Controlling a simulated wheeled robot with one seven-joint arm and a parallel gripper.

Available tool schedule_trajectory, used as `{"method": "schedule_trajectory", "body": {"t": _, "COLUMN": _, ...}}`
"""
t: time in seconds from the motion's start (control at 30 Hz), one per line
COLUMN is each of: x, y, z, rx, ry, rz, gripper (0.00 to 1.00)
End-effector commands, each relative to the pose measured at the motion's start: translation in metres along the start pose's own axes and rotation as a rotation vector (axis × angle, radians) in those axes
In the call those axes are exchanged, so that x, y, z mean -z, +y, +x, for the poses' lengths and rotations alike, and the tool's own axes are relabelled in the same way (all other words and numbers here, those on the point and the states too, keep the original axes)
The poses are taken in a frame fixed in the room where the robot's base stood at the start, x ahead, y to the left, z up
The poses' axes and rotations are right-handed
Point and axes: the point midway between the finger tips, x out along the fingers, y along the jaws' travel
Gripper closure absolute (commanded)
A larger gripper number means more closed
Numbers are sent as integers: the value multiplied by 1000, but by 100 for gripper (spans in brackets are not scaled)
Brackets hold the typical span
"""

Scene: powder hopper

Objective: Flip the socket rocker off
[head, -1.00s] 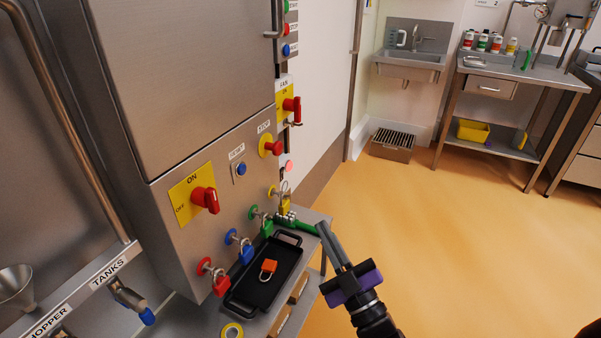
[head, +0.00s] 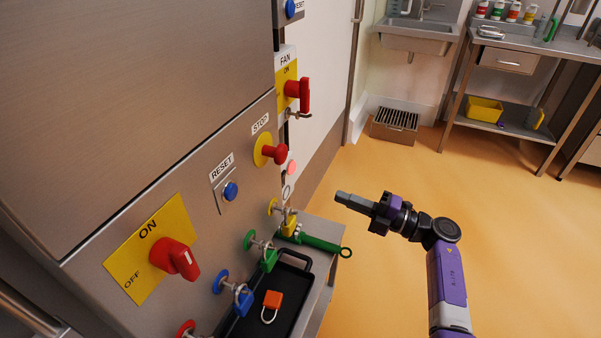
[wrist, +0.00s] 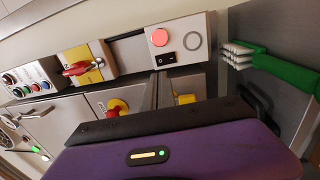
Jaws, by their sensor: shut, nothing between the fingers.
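The socket box (wrist: 180,45) shows in the wrist view, a pale plate with a pinkish-red lamp (wrist: 159,37), a black rocker (wrist: 165,58) and a round grey socket (wrist: 192,40). The rocker's tilt is too small to tell. In the head view the lamp (head: 291,168) and socket (head: 286,191) show edge-on at the cabinet's right side; the rocker cannot be made out. My gripper (head: 342,197) is shut and empty, pointing left toward the box, apart from it.
A red fan switch (head: 303,95), red stop button (head: 275,153) and yellow padlock (head: 289,224) are close by. A green-handled brush (head: 322,243) lies on the shelf beside a black tray (head: 308,260).

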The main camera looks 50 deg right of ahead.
Motion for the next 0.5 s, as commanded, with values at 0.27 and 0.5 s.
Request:
{"method": "schedule_trajectory", "body": {"t": 0.27, "x": 6, "y": 0, "z": 0, "rx": 1, "ry": 22, "rz": 0, "gripper": 100}}
{"method": "schedule_trajectory", "body": {"t": 0.5, "x": 6, "y": 0, "z": 6, "rx": 0, "ry": 22, "rz": -1, "gripper": 100}}
